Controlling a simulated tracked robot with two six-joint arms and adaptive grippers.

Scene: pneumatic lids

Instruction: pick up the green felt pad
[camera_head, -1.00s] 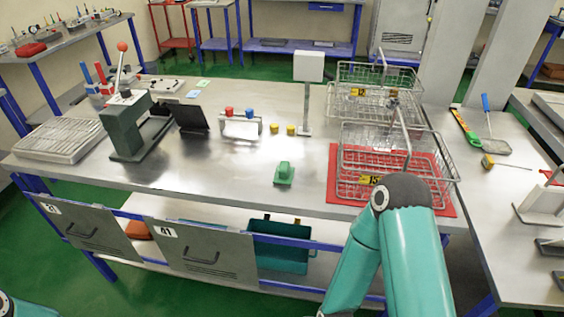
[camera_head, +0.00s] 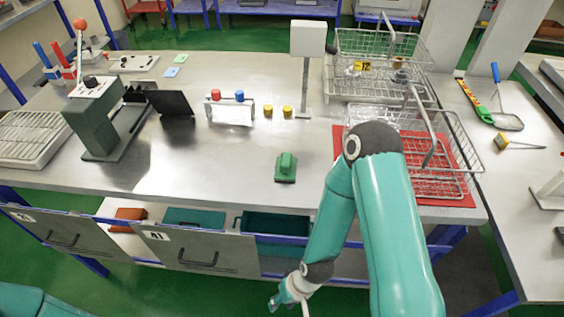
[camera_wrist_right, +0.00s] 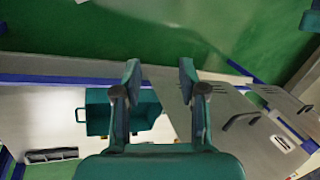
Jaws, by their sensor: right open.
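No thing in view is plainly a felt pad. A small flat light-green square (camera_head: 180,58) lies at the back left of the table, beside a light-blue square (camera_head: 169,72). A small green block-shaped piece (camera_head: 286,168) sits near the table's front edge; its material cannot be told. My right gripper (camera_head: 284,300) is low in front of the table, below its top and apart from all of these. In the right wrist view the right gripper (camera_wrist_right: 160,80) is open, with nothing between its fingers. My left gripper is out of view.
Under the table are the drawer front A1 (camera_head: 200,252) and a teal bin (camera_head: 272,226), which also shows in the wrist view (camera_wrist_right: 98,118). A dark green press (camera_head: 98,125) stands left. The table's front middle is mostly clear.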

